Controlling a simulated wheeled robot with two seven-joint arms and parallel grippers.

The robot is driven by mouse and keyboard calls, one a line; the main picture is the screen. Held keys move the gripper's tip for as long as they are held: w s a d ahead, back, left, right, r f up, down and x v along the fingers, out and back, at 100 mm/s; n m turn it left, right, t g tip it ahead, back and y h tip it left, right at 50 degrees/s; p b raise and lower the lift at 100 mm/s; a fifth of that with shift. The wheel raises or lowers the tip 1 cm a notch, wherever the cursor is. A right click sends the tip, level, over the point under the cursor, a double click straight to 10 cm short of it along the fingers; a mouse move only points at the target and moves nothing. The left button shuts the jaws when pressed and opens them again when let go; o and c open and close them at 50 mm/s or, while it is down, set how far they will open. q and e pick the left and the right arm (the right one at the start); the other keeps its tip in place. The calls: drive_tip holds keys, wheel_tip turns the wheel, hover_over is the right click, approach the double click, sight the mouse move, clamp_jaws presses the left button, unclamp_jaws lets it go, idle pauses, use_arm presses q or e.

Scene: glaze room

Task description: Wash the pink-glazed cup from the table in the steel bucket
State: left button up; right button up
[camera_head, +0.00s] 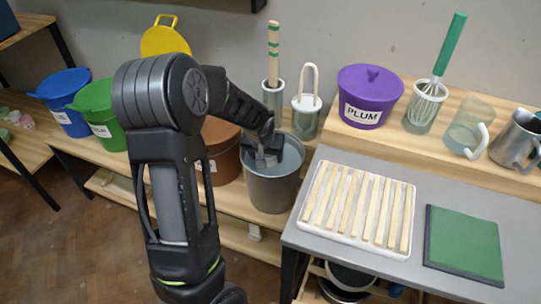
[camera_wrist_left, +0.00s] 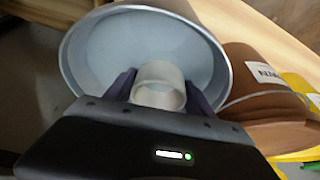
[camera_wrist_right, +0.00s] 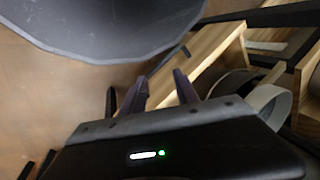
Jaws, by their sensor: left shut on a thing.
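The steel bucket (camera_head: 272,192) stands on the wooden bench, left of the grey table, with its mouth up. My left gripper (camera_head: 264,156) reaches into its mouth from above. In the left wrist view the gripper (camera_wrist_left: 160,92) is shut on a pale, off-white cup (camera_wrist_left: 158,94), seen against the pale blue-grey inside of the bucket (camera_wrist_left: 85,62). No clear pink shows on the cup, and in the head view the gripper hides it. My right gripper (camera_wrist_right: 158,92) is apart-fingered and empty in its wrist view and out of the head view.
A slatted rack (camera_head: 318,178) and green pad (camera_head: 465,243) lie on the grey table. The rack's slats are bare.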

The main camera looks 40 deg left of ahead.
idle(0.5)
use_arm(q)
drive_tip(key=shift+w+d+b, duration=0.15)
drive_tip(key=shift+d+b, duration=0.15)
drive_tip(key=shift+b, duration=0.05)
drive_tip(key=shift+w+d, duration=0.15)
drive_tip(key=shift+d, duration=0.4)
drive_tip(key=shift+a, duration=0.15)
drive_tip(key=shift+s+a, duration=0.35)
drive_tip(key=shift+a, duration=0.45)
drive_tip(key=shift+d, duration=0.1)
drive_tip(key=shift+w+d+b, duration=0.3)
drive_tip(key=shift+d+b, duration=0.15)
drive_tip(key=shift+d, duration=0.4)
drive_tip(key=shift+a, duration=0.15)
